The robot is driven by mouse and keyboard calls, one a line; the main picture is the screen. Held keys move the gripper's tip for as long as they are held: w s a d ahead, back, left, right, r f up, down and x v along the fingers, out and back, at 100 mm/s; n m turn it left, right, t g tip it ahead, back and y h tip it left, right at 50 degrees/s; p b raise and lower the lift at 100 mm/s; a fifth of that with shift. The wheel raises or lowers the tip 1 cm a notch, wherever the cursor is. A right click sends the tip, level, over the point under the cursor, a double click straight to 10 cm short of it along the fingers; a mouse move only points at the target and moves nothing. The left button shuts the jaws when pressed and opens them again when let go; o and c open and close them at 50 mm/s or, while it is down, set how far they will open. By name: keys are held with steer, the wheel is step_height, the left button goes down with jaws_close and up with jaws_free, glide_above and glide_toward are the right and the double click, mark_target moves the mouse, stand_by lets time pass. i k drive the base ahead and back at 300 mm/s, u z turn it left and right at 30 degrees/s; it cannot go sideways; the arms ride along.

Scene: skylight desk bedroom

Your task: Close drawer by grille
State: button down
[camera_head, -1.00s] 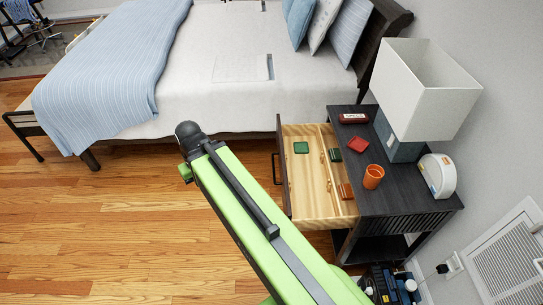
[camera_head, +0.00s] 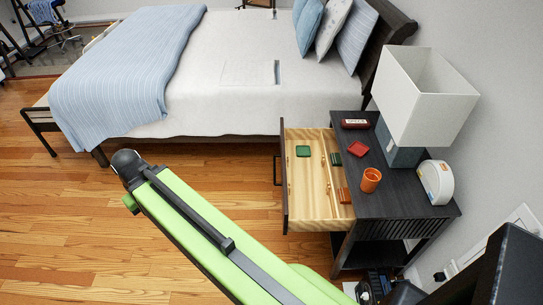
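The drawer (camera_head: 310,212) of the dark nightstand (camera_head: 405,190) is pulled open toward the left. Its dark front panel (camera_head: 284,190) has a bar handle (camera_head: 276,171). Inside the light wood drawer lie a green block (camera_head: 303,151), a dark green piece (camera_head: 336,159) and a small orange-brown piece (camera_head: 343,195). My gripper is not in view.
On the nightstand are a lamp (camera_head: 425,95), an orange cup (camera_head: 371,180), a red dish (camera_head: 357,149), a dark red item (camera_head: 354,124) and a white device (camera_head: 436,182). The bed (camera_head: 230,90) stands behind. Wood floor (camera_head: 60,220) is free at left.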

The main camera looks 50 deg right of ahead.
mark_target(310, 186)
steer(key=z, duration=0.05)
steer(key=i, duration=1)
steer(key=u, duration=0.05)
